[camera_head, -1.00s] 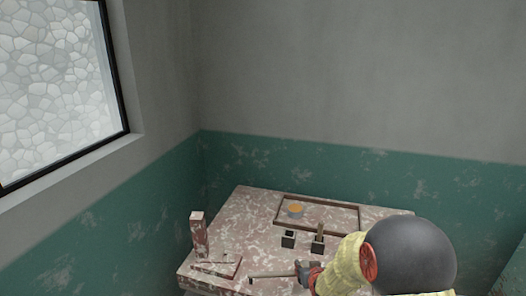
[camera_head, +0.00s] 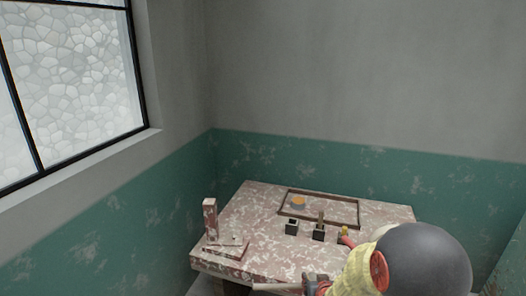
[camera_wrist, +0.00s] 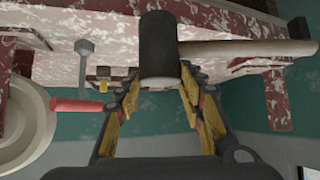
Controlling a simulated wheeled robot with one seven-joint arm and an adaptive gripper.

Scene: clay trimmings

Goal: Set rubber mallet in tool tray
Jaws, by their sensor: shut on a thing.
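The rubber mallet has a black cylindrical head (camera_wrist: 158,42) and a pale wooden handle (camera_wrist: 250,47). In the wrist view, my gripper (camera_wrist: 160,98) is shut on the mallet, its yellow-padded fingers either side of the head's near end. The handle points right there. In the head view, my gripper (camera_head: 312,284) is at the table's front edge, with the pale handle (camera_head: 276,287) pointing left. The mallet's head is hard to make out there. A shallow, dark-rimmed tray (camera_head: 322,196), apparently the tool tray, lies at the back of the table, apart from the gripper.
The mottled table (camera_head: 265,225) has open room at its middle. A small round container with orange contents (camera_head: 298,202) is in the tray's left end. Small dark holders (camera_head: 291,228) stand before the tray. An upright block (camera_head: 210,218) stands at the left.

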